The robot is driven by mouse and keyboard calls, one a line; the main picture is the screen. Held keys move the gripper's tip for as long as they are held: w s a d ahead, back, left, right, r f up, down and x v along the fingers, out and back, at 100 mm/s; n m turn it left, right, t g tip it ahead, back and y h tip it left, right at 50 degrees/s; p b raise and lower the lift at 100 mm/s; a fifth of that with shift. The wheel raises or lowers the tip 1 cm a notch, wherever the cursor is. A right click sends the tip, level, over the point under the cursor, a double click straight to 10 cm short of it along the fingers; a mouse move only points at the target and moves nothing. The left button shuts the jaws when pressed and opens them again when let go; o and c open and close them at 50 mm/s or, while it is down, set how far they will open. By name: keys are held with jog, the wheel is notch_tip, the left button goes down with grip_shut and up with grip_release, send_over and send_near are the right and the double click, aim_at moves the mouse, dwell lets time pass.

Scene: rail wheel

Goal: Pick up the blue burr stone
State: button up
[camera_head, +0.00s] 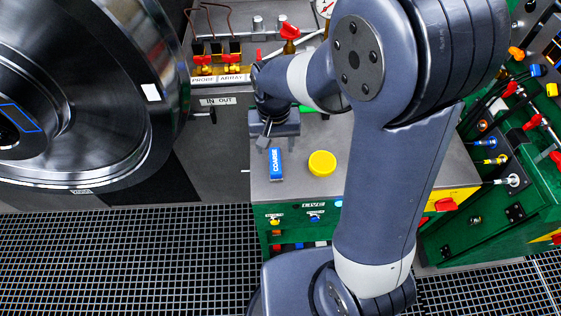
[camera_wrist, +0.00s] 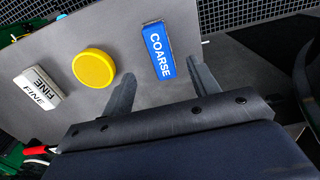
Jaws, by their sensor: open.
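The blue burr stone (camera_head: 276,164), lettered COARSE, lies flat on the grey top of the green cabinet, near its left edge. It also shows in the wrist view (camera_wrist: 158,52), at upper centre. My gripper (camera_head: 266,136) is just behind the stone in the head view. In the wrist view its two fingers (camera_wrist: 162,72) are spread, with nothing between them. The stone lies past the fingertips, lined up with the gap and a little nearer the right finger. The fingers' height above the top is hard to tell.
A yellow round knob or puck (camera_head: 322,163) is right of the stone. A white FINE block (camera_wrist: 37,89) lies beyond it, hidden by my arm in the head view. A large steel wheel (camera_head: 130,100) stands left. A green panel with cables (camera_head: 500,170) is at right; grating floor lies in front.

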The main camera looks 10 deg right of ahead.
aim_at(275, 160)
jog(key=shift+w+f, duration=0.1)
jog(key=shift+f, duration=3.7)
jog(key=shift+c, duration=0.4)
jog(key=c, duration=1.1)
notch_tip(275, 160, up, 10)
jog(key=shift+r, duration=0.1)
